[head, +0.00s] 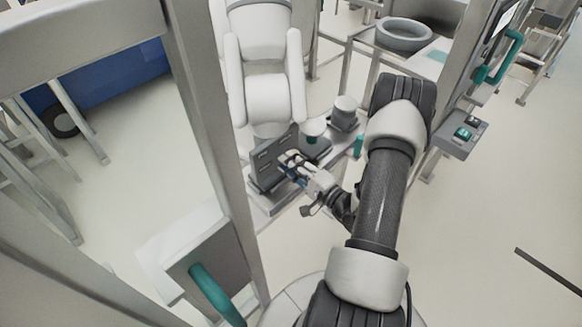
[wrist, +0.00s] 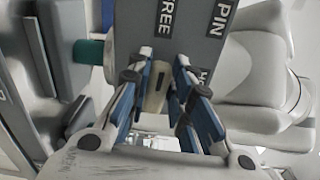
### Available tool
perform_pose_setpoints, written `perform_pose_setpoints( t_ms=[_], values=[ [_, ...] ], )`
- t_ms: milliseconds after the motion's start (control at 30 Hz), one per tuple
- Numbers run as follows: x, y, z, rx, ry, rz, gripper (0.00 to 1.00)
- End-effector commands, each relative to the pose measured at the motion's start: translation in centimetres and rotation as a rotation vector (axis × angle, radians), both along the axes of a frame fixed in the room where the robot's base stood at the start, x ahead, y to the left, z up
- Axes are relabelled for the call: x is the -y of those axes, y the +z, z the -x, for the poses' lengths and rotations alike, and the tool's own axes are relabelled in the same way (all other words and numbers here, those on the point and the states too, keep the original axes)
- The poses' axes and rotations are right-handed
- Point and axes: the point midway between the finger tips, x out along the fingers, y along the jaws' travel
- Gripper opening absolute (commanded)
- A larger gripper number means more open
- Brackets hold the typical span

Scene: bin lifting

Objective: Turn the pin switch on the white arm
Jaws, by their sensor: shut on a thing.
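The white arm (head: 265,85) stands behind a dark grey panel (head: 268,165) in the head view. In the wrist view it fills the right side (wrist: 265,75), and the grey panel (wrist: 185,30) carries the words FREE and PIN and a third label that is partly hidden. A small tan switch knob (wrist: 155,88) sits between the blue-padded fingers of my gripper (wrist: 163,64). My gripper (head: 290,162) is at the front of the panel in the head view, shut on the knob. The fingers hide the knob's sides, and its exact setting is hard to read.
A teal cylinder (wrist: 88,51) is left of the fingers in the wrist view. A grey round-topped part (head: 344,112) stands right of the panel. A metal frame post (head: 205,130) rises at left. Open floor (head: 500,210) lies to the right.

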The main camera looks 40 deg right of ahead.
Motion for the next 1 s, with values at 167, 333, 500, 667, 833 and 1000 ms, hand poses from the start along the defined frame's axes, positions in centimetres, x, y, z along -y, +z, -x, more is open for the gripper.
perform_pose_setpoints(
  t_ms=[167,333,500,667,833,1000],
  values=[
    [-0.02,-0.33,0.01,0.003,-0.001,0.062,0.00],
    [-0.01,-0.31,0.02,0.005,-0.001,0.091,0.00],
    [-0.01,-0.28,0.02,0.006,-0.001,0.099,0.00],
    [-0.01,-0.27,0.02,0.006,-0.001,0.100,0.00],
    [0.00,-0.27,0.02,0.006,-0.001,0.100,0.24],
    [0.00,-0.25,0.01,0.007,0.000,0.099,0.35]
  ],
)
